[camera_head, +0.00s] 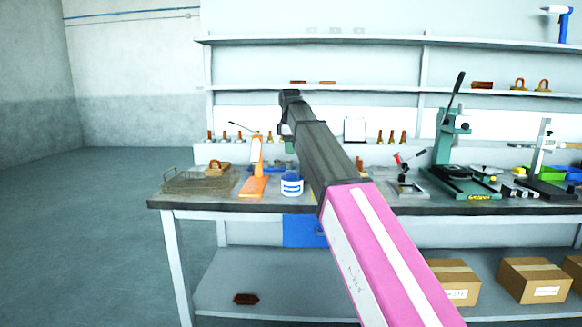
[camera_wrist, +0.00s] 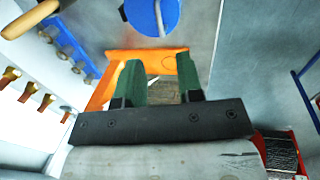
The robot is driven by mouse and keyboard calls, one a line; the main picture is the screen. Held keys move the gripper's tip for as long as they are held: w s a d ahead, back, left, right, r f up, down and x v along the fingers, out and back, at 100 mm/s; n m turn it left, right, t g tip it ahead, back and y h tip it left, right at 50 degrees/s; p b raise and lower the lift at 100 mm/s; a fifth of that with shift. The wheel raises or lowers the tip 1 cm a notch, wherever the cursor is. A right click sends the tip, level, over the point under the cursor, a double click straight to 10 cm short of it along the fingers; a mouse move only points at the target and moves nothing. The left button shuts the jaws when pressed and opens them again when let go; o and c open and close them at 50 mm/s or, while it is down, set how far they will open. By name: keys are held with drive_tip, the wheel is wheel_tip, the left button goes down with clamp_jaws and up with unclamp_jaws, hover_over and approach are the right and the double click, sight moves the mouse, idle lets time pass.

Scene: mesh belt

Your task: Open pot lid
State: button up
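A small white pot with a blue band (camera_head: 292,187) stands upright on the workbench, right of an orange stand. In the wrist view, a round blue top with a pale strip across it (camera_wrist: 150,14) shows at the upper edge, cut off by the frame; it looks like the pot's lid. My gripper (camera_wrist: 161,66) has two green fingers spread apart with nothing between them. The orange stand (camera_wrist: 120,58) lies beyond the fingers. The blue top is past the fingertips, not touched. In the head view my gripper is mostly hidden behind my arm.
The orange stand (camera_head: 253,185) is close beside the pot. A wire basket (camera_head: 183,183) with a wooden-handled item sits at the bench's left end. A green lever press (camera_head: 447,150) stands to the right. Wooden-handled tools (camera_head: 391,137) line the ledge behind.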

hover_over(291, 179)
wheel_tip(291, 179, down, 8)
drive_tip(key=shift+s, duration=0.1)
drive_tip(key=shift+c, duration=0.3)
clamp_jaws()
